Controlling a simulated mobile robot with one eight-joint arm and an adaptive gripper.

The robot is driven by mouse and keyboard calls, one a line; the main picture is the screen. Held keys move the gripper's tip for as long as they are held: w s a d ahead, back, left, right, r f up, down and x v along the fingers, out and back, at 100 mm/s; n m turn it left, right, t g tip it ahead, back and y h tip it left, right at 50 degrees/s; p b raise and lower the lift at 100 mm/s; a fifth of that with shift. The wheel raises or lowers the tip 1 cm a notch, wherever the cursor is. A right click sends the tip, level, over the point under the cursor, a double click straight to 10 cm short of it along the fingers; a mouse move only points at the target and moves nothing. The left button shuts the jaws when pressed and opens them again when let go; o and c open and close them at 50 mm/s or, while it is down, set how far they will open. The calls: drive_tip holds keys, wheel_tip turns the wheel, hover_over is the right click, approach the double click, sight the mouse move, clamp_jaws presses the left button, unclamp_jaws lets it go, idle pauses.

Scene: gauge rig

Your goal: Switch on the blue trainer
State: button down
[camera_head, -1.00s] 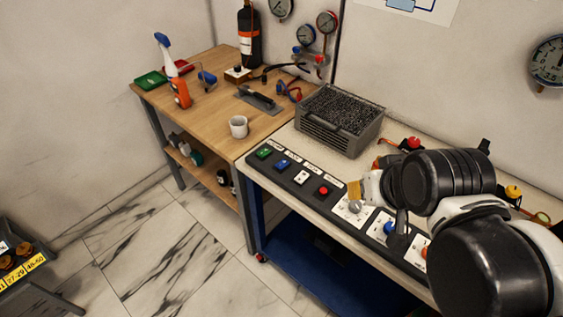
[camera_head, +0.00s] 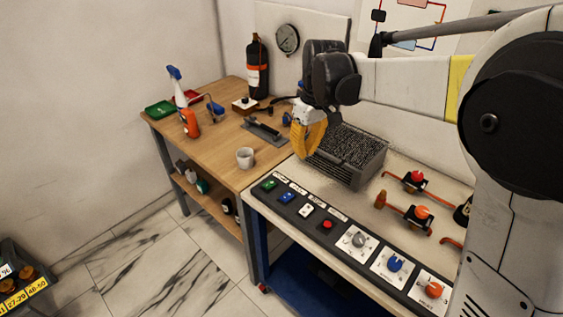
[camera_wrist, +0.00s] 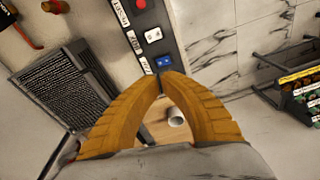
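The trainer bench has a blue frame (camera_head: 257,240) and a pale top (camera_head: 365,193), with a dark control strip along its front edge. On the strip are a green switch (camera_head: 269,185), a blue switch (camera_head: 287,198), a white switch (camera_head: 306,210), a red button (camera_head: 327,224), a grey knob (camera_head: 358,240), a blue knob (camera_head: 395,264) and an orange knob (camera_head: 434,289). My gripper (camera_head: 306,155) is above the bench's left part, beside the grey box. In the wrist view, its yellow fingertips (camera_wrist: 159,76) meet with nothing between them, just below the blue switch (camera_wrist: 163,62) in the picture. The fingers hide the green switch there.
A grey ribbed box (camera_head: 345,160) stands on the bench beneath my arm. Red-handled valves (camera_head: 416,177) and pipes are behind the knobs. A wooden table (camera_head: 215,150) adjoins at left, with a white cup (camera_head: 245,158) near the bench. The floor in front is clear.

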drive_tip(key=n+g, duration=0.2)
hover_over(283, 196)
drive_tip(key=w+d, duration=0.2)
wheel_tip(283, 196, down, 6)
drive_tip(key=shift+s+a, duration=0.25)
drive_tip(key=shift+f, duration=0.1)
drive_tip(key=f+b, duration=0.1)
drive_tip(key=f, duration=0.3)
drive_tip(key=f+b, duration=0.2)
drive_tip(key=f, duration=0.3)
drive_tip(key=s+a+f+b, duration=0.1)
drive_tip(key=f+b, duration=0.1)
drive_tip(key=f, duration=0.2)
drive_tip(key=shift+s+f, duration=0.1)
drive_tip(key=shift+f, duration=0.25)
drive_tip(key=shift+a, duration=0.1)
drive_tip(key=shift+s+a+f+t+h, duration=0.1)
drive_tip(key=shift+s+f+t+h, duration=0.05)
drive_tip(key=shift+f+t+h, duration=0.3)
